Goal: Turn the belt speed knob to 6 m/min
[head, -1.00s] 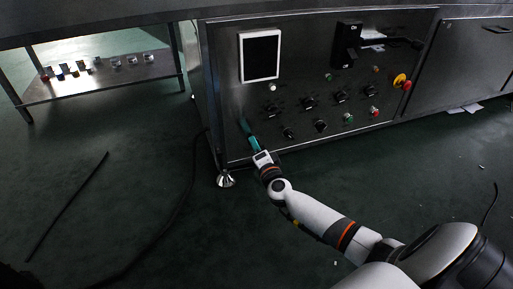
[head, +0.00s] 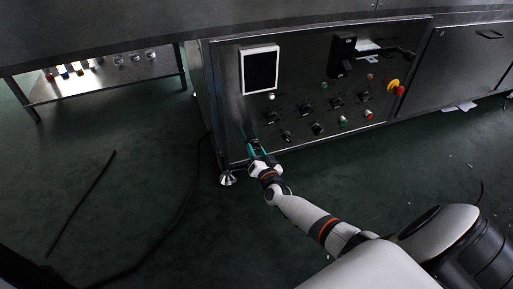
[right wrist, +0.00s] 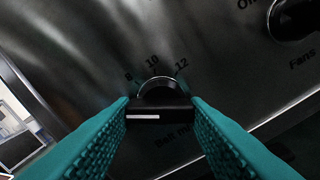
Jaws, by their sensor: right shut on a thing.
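The belt speed knob (right wrist: 158,113) is a dark round dial with a bar handle, below the printed figures 8, 10 and 12 in the right wrist view. A white line marks the left part of the bar and points left. The label under it is partly legible, ending in what looks like "m/min". My right gripper (right wrist: 160,112) has its teal fingers on both ends of the bar, shut on it. The left finger hides the scale left of 8. In the head view my right gripper (head: 256,146) is at the panel's lower left corner and largely hides the knob. My left gripper is out of view.
The control panel (head: 300,90) carries a white-framed screen (head: 260,70), several other dark knobs, buttons and a red-yellow emergency stop (head: 396,88). Another knob marked "Fans" (right wrist: 293,18) is at the upper right. A low shelf (head: 105,80) stands at left. Open floor lies in front.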

